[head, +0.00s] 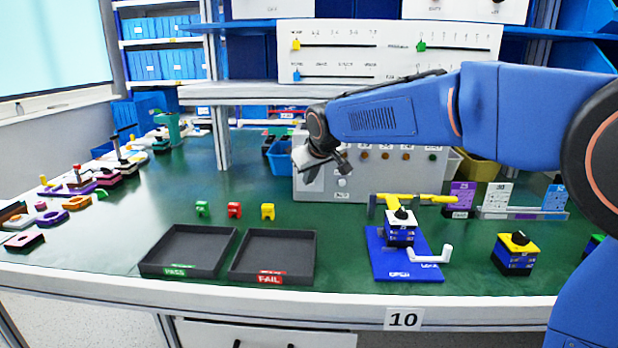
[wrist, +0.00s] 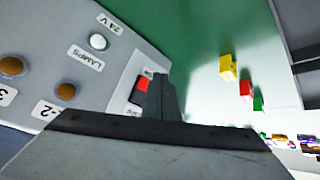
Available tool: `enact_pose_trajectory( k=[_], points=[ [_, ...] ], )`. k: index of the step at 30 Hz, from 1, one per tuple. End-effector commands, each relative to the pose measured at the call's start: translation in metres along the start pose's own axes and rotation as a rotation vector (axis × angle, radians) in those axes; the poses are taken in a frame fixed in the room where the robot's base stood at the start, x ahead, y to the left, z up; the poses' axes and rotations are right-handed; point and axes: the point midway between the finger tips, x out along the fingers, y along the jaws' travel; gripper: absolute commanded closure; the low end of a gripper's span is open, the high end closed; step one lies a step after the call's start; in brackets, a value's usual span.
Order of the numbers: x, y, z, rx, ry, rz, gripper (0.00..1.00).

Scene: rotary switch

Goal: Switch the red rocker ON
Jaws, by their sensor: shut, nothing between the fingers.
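The grey panel box (head: 390,186) stands at the back middle of the bench. In the wrist view, the red rocker (wrist: 141,83) sits on a pale plate on this panel (wrist: 60,30), with a dark part beside the red. A finger of my gripper (wrist: 166,96) covers part of it and its label. In the head view my gripper (head: 318,164) is at the panel's left end and hides the rocker. My gripper is shut and empty, close to the rocker. I cannot tell whether they touch, or which way the rocker is tipped.
The panel carries a white lamp (wrist: 97,42) and several coloured lamps. Green (head: 202,208), red (head: 234,210) and yellow (head: 267,211) blocks stand in front, behind the PASS tray (head: 187,228) and FAIL tray (head: 272,233). A blue fixture (head: 385,262) stands front right.

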Motion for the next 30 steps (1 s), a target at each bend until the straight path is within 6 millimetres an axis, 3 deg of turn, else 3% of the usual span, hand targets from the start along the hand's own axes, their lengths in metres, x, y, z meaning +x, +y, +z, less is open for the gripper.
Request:
enact_pose_trajectory(
  k=[30],
  points=[
    [0.0054,0.0043,-0.0046,0.000,0.000,0.000,1.00]
  ],
)
